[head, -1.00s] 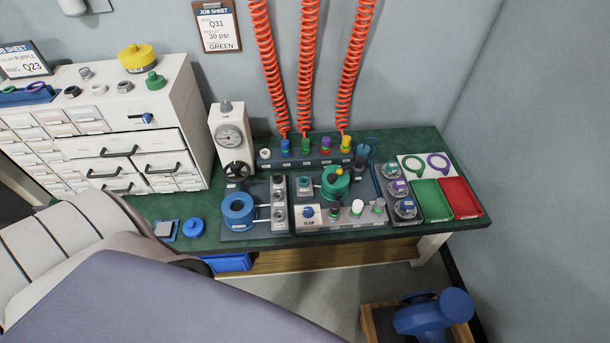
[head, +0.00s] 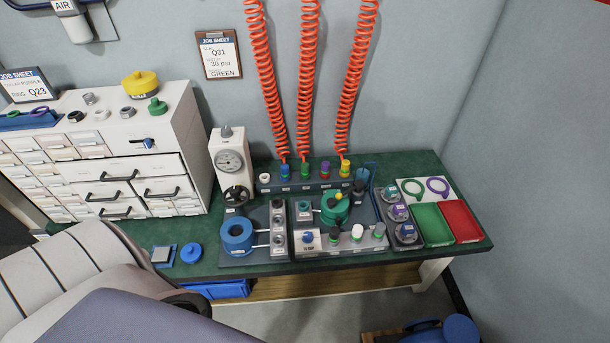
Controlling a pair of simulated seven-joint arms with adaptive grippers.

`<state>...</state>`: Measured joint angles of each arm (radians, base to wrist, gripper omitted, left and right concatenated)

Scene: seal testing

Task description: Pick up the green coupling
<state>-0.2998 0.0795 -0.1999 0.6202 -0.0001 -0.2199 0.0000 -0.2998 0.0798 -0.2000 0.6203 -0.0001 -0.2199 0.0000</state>
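The green coupling (head: 305,172) stands in the dark rail at the back of the green bench, at the lower end of the middle orange coiled hose (head: 307,80). The blue coupling (head: 285,171) is to its left. The purple coupling (head: 325,168) and yellow coupling (head: 345,167) are to its right. Neither gripper shows; only large pale parts of my own body fill the lower left, so I cannot see any fingers.
A white gauge unit (head: 231,165) stands left of the rail. In front are a blue ring fixture (head: 237,237), a green round fixture (head: 335,209) and a control box (head: 340,241). Green (head: 432,224) and red (head: 461,220) trays lie right. A drawer cabinet (head: 130,160) is left.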

